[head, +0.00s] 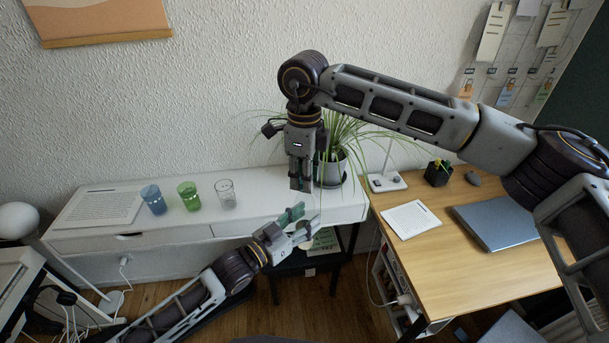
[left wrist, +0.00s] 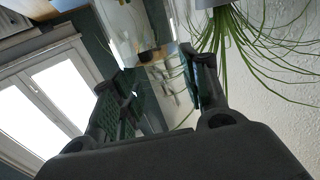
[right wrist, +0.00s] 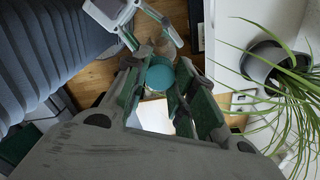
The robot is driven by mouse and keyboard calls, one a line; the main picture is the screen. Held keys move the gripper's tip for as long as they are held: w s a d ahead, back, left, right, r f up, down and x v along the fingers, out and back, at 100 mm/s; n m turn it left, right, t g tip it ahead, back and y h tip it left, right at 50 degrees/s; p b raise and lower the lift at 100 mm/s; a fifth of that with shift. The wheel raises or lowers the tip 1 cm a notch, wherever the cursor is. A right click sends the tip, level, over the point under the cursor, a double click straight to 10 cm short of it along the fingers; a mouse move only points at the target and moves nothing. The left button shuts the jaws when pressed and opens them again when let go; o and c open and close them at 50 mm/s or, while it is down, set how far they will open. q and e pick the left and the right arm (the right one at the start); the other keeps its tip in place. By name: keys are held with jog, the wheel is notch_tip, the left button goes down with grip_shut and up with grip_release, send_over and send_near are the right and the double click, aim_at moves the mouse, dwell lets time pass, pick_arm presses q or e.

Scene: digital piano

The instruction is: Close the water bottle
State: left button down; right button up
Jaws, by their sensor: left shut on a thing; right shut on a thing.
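My right gripper (head: 300,184) points down in front of the wall, above the edge of the white desk. In the right wrist view, a round teal cap (right wrist: 160,77) sits between its fingers, which are shut on it. My left gripper (head: 300,226) reaches up from below, under and close to the right one. It is shut on the water bottle, which looks clear in the left wrist view (left wrist: 163,88) and is mostly hidden by the fingers. I cannot tell whether the cap touches the bottle's mouth.
A potted plant (head: 333,168) stands on the white desk (head: 260,185) close behind my right gripper. Blue (head: 153,199), green (head: 189,195) and clear (head: 226,193) glasses stand at the left. A wooden desk (head: 440,255) with a laptop (head: 497,226) is at the right.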

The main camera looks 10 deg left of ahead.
jog(key=m, duration=0.7)
jog(key=shift+w, duration=0.1)
jog(key=m, duration=0.3)
jog(key=shift+m, duration=0.4)
jog(key=m, duration=0.3)
jog(key=shift+m, duration=0.3)
jog(key=o, duration=0.7)
jog(key=shift+r, duration=0.1)
jog(key=shift+r, duration=5.9)
jog(key=shift+f, duration=0.1)
